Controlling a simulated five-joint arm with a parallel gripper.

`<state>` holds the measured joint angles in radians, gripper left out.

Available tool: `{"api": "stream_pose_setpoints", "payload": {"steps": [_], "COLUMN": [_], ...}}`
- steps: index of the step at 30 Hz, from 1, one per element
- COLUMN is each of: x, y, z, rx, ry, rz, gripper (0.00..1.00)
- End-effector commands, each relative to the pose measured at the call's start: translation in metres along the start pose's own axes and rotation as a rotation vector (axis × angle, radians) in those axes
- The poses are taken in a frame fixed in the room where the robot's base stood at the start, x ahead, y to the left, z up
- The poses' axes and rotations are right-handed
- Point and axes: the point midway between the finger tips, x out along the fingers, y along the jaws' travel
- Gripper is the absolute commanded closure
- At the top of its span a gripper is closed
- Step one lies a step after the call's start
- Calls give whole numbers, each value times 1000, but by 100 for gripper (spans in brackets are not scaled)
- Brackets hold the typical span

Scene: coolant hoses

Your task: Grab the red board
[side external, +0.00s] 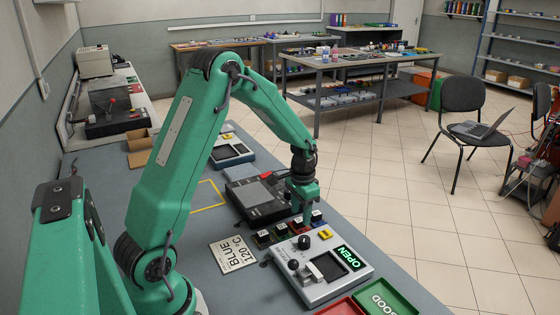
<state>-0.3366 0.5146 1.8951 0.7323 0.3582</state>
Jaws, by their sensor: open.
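Several small boards sit in a row on the blue-grey bench, behind a light tester with a lit "OPEN" display (350,258). The red board (298,228) appears to be in this row, small and partly hidden by my gripper. A blue board (318,217) is at the right end of the row, and darker boards (263,238) are at the left. My gripper (304,215) points down over the right part of the row, open, with its fingertips close to the boards. I cannot tell whether they touch any board.
A green tray marked "GOOD" (388,299) and a red tray (344,307) lie at the bench's front edge. A dark device (258,201) stands behind the row.

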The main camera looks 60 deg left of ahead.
Motion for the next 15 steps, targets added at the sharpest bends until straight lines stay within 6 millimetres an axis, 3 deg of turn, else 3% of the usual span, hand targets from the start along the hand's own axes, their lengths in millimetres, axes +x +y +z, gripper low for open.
{"api": "stream_pose_setpoints", "payload": {"steps": [6, 15], "x": [23, 27], "y": [0, 0], "z": [0, 0], "rx": [0, 0], "ry": [-2, 0], "rz": [1, 0], "gripper": [53, 53]}}
